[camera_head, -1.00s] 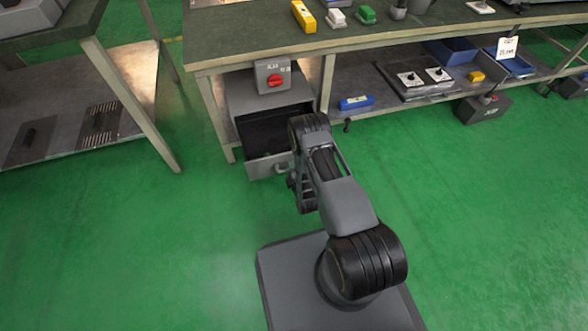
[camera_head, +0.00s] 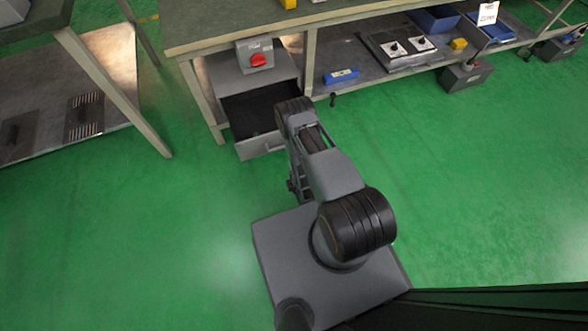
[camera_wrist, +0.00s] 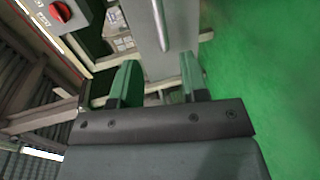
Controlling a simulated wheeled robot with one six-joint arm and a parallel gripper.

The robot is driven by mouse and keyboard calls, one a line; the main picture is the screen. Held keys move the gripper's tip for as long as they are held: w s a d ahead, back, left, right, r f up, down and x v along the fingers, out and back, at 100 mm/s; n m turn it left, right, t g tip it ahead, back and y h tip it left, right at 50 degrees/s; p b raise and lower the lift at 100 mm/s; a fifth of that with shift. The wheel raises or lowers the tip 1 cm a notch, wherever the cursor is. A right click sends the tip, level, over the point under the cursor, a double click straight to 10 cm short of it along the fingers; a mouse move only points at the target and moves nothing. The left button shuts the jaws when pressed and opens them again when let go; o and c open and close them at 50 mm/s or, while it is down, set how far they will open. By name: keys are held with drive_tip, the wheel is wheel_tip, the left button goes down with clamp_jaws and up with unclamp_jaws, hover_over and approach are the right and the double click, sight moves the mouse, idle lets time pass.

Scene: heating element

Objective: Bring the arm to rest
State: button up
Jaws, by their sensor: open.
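My arm reaches from my base toward an open grey drawer (camera_head: 262,147) under the workbench. In the head view my gripper is mostly hidden under my arm links. In the wrist view my gripper (camera_wrist: 160,76) is open, its two fingers apart with nothing between them. The drawer's front panel (camera_wrist: 146,48) with a bar handle (camera_wrist: 161,26) lies beyond the fingertips. The handle appears apart from the fingers.
A grey switch box with a red knob (camera_head: 259,60) sits above the drawer. The workbench (camera_head: 215,28) has a lower shelf with a blue item (camera_head: 341,76) and a two-knob panel (camera_head: 397,47). Another table (camera_head: 110,75) stands left. Green floor is free right of my arm.

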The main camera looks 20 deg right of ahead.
drive_tip(key=shift+s+r, duration=0.15)
drive_tip(key=shift+s, duration=0.45)
drive_tip(key=w+r+m+g+p, duration=0.25)
drive_tip(key=w+r+p, duration=0.4)
drive_tip(key=r, duration=0.75)
drive_tip(key=w+r+m+g+p, duration=0.2)
drive_tip(key=w+r+m+p, duration=0.35)
drive_tip(key=r, duration=0.85)
wheel_tip(320, 180, up, 22)
drive_tip(key=m+g+p, duration=0.3)
drive_tip(key=p, duration=0.6)
drive_tip(key=s+r+m+g+p, duration=0.2)
drive_tip(key=s+r+p, duration=0.3)
drive_tip(key=s+r, duration=0.4)
drive_tip(key=s+r+m+g+p, duration=0.2)
drive_tip(key=s+r+m+p, duration=0.3)
drive_tip(key=s+r, duration=0.5)
wheel_tip(320, 180, up, 5)
drive_tip(key=shift+s+a+f+g, duration=0.1)
drive_tip(key=shift+s+a+g, duration=0.1)
drive_tip(key=shift+s+g, duration=0.15)
